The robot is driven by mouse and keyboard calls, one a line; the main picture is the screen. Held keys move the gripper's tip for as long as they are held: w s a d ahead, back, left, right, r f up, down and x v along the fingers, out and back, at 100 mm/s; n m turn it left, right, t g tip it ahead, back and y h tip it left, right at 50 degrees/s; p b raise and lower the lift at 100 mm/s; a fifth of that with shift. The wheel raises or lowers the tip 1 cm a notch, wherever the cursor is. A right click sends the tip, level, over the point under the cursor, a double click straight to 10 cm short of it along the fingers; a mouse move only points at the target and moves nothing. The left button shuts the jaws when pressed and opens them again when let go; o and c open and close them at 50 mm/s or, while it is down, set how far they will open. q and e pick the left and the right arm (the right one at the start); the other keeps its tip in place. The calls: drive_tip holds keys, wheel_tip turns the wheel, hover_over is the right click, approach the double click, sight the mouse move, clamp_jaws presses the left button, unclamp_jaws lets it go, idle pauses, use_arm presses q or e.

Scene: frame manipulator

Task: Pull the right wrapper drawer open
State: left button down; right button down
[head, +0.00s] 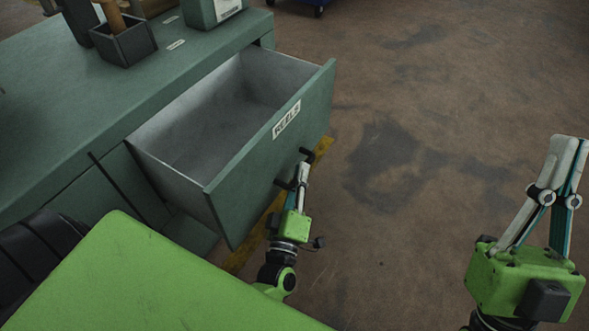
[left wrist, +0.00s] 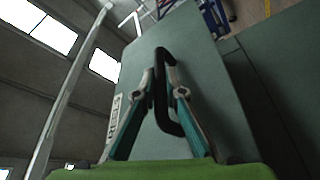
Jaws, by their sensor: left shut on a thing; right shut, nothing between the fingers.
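A green drawer (head: 238,172) labelled "REELS" stands well out of the green cabinet (head: 60,125) in the head view, and its grey inside looks empty. Its black handle (head: 304,156) is on the front face, partly hidden by my left gripper (head: 301,172). My left gripper is shut on the handle, which the left wrist view shows between the two fingers (left wrist: 162,88). My right gripper (head: 570,145) is shut and empty, raised over the floor at the far right, apart from the cabinet. No label reading "wrapper" is legible.
A dark box (head: 124,46) with a wooden-handled thing in it and a green container (head: 210,10) stand on the cabinet top. A yellow floor line (head: 245,250) runs below the drawer. The brown floor (head: 410,230) between my grippers is clear.

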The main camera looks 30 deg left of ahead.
idle(0.3)
use_arm(q)
drive_tip(key=c, duration=2.1)
unclamp_jaws()
drive_tip(key=v, duration=1.2)
drive_tip(key=shift+r, duration=0.1)
